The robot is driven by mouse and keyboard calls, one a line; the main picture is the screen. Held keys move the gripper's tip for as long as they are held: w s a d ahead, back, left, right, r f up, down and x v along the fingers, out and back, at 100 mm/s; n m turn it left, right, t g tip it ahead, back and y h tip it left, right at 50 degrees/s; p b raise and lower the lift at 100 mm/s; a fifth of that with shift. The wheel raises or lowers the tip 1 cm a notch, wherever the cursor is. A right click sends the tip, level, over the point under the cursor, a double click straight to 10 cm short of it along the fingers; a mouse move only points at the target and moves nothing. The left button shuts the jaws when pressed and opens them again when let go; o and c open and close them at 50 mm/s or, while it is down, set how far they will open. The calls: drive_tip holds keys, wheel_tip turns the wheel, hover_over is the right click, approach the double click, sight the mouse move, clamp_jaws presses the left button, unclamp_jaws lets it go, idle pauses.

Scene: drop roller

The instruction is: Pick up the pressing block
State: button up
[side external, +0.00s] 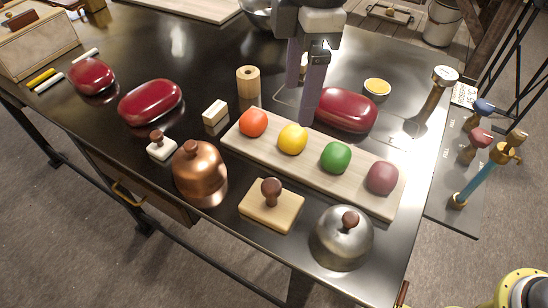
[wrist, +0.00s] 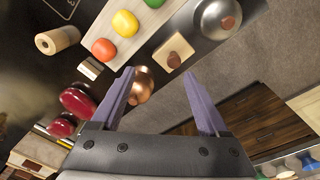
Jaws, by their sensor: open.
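The pressing block is probably the flat square wooden block (side external: 270,212) with a round brown knob on top. It lies near the table's front edge, between a copper dome and a steel dome. It also shows in the wrist view (wrist: 181,43), beyond my fingertips. A smaller pale block with a brown knob (side external: 161,150) stands left of the copper dome. My gripper (side external: 301,103) is open and empty, above the table behind the wooden board and in front of a red oval object. The wrist view shows its spread fingers (wrist: 160,73) with nothing between them.
A wooden board (side external: 233,139) holds several coloured balls in a row. The copper dome (side external: 199,178) and the steel dome (side external: 343,243) flank the wooden block closely. A wooden cylinder (side external: 248,84) and red oval objects (side external: 151,102) stand behind.

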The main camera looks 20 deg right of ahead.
drive_tip(key=n, duration=0.1)
hover_over(271, 185)
wheel_tip(271, 185, down, 5)
drive_tip(key=shift+g+h, duration=0.3)
drive_tip(key=f, duration=0.7)
drive_tip(key=shift+s+d+f, duration=0.1)
drive_tip(key=shift+d+f, duration=0.1)
drive_tip(key=shift+f, duration=0.1)
drive_tip(key=shift+a+f, duration=0.2)
drive_tip(key=shift+f, duration=2.45)
clamp_jaws()
drive_tip(key=shift+r, duration=0.1)
